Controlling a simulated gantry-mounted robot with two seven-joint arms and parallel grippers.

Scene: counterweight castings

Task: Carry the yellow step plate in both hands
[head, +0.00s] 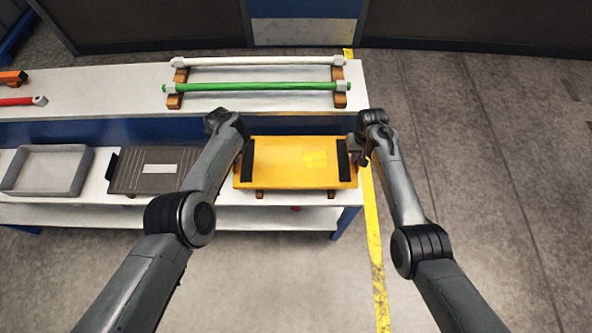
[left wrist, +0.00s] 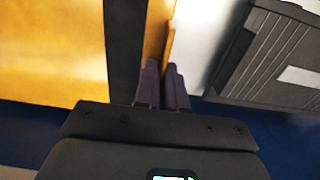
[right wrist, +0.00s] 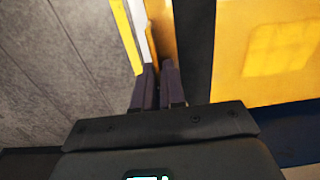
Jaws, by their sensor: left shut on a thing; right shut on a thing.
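The yellow step plate (head: 292,160) has a black strip near each end and lies level at the right part of the lower white shelf, over small brown supports. My left gripper (left wrist: 165,85) is shut on the plate's left edge, beside a black strip; the plate also shows in the left wrist view (left wrist: 50,50). My right gripper (right wrist: 158,85) is shut on the plate's right edge, and the plate shows in the right wrist view (right wrist: 270,55). In the head view the left fingertips are hidden behind my left arm. Whether the plate touches its supports I cannot tell.
A dark grey ribbed plate (head: 143,171) lies left of the yellow plate, and a grey tray (head: 46,170) farther left. A white bar (head: 255,61) and a green bar (head: 255,86) rest on brown holders behind. Open floor (head: 480,130) with a yellow line (head: 376,250) lies to the right.

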